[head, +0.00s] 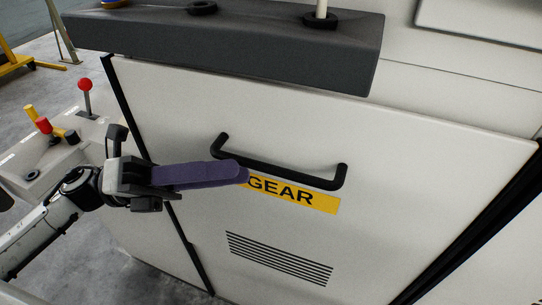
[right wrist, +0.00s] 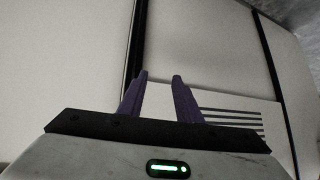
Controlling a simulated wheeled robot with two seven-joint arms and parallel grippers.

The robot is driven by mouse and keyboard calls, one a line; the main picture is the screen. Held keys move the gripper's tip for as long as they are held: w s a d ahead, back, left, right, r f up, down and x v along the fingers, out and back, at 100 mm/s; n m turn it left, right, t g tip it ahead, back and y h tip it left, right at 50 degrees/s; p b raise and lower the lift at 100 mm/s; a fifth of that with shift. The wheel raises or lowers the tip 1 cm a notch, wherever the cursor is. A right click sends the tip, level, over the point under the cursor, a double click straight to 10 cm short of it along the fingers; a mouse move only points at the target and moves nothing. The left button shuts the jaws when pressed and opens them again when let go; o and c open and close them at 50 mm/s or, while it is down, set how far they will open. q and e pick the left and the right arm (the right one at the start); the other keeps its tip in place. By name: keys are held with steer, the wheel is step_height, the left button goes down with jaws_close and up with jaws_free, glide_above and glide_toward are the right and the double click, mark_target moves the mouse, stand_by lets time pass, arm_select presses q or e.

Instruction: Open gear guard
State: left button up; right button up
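The gear guard (head: 400,200) is a large white panel, apparently closed, with a yellow label reading GEAR (head: 300,197). A black bar handle (head: 290,174) is fixed above the label. My left gripper (head: 244,174), with purple fingers, reaches in from the left. Its fingertips overlap the handle's lower left part and the label's left end; I cannot tell whether they touch. The fingers overlap in this view, so their gap is hidden. My right gripper (right wrist: 159,76) shows in the right wrist view, fingers apart with nothing between them, facing white panels.
A dark grey ledge (head: 230,50) juts out above the guard. Slotted vents (head: 280,260) sit below the label.

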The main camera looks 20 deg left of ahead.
mark_target(269, 164)
arm_select(q)
steer(key=p+x, duration=0.1)
steer(key=x, duration=0.6)
jaws_close()
